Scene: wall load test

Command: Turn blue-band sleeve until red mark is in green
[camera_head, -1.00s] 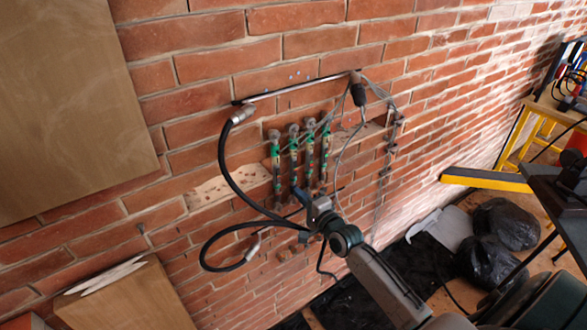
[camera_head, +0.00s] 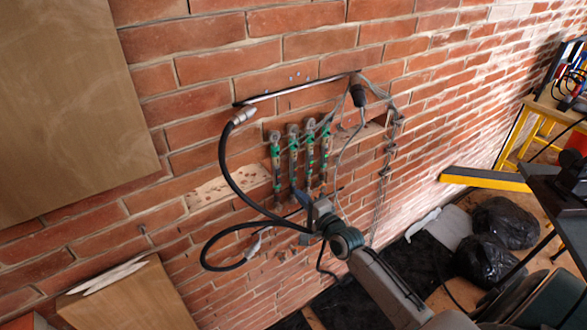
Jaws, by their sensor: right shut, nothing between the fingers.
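Several slim upright sleeves (camera_head: 293,160) with green parts hang in a row on the brick wall below a dark rail. The blue band and the red mark are too small to make out for certain. My right gripper (camera_head: 302,198) is at the lower ends of the sleeves, in front of the wall. It is shut and empty. Whether its tips touch a sleeve I cannot tell. My left gripper is not in view.
A black hose (camera_head: 223,160) loops from the rail's left end down past my right gripper. A cable and chain (camera_head: 385,170) hang to the right. Black bags (camera_head: 505,222) and a yellow-black barrier (camera_head: 485,179) stand at the right. Wooden boards are at the left.

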